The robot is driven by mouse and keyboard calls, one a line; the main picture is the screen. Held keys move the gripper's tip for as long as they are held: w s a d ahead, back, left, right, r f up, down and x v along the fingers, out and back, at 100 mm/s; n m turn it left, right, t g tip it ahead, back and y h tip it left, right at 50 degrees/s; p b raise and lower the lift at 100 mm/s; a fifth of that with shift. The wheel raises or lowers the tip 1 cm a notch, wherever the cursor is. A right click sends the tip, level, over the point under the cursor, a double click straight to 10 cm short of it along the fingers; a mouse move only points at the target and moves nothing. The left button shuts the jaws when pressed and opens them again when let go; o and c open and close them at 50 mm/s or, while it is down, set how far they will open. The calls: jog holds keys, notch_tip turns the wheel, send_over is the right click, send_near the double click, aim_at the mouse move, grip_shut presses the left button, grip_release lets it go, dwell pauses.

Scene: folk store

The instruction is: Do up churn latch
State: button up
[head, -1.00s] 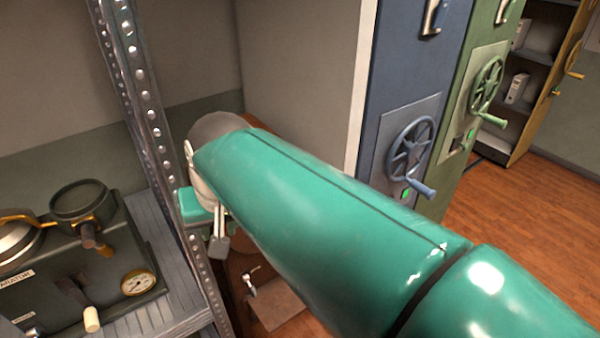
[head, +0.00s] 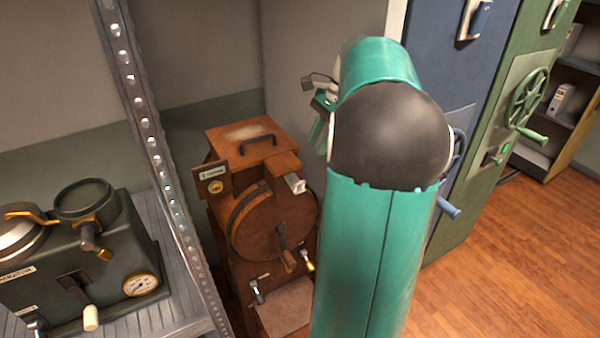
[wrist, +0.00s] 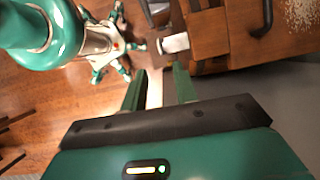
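The wooden churn (head: 272,222) stands beyond the metal shelf post in the head view, with a round drum front and a lid (head: 250,140) with a dark handle. A pale metal piece, which looks like the latch (head: 295,184), sticks out at the lid's right front edge. It also seems to show in the wrist view (wrist: 174,43), beyond my fingertips. My gripper (wrist: 158,85) is open, with its two green fingers apart and nothing between them. In the head view my gripper (head: 318,105) is partly hidden behind my arm, above and right of the churn. Whether the latch is fastened I cannot tell.
A shelf (head: 178,280) with a dark green machine (head: 75,260) and a perforated metal post (head: 150,140) stands left of the churn. Blue and green cabinets (head: 520,110) with handwheels stand at the right. Open wooden floor (head: 510,270) lies at the lower right.

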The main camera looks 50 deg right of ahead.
aim_at(299, 182)
jog(key=x, duration=1)
jog(key=shift+a+f, duration=0.2)
jog(key=shift+f, duration=0.05)
grip_shut()
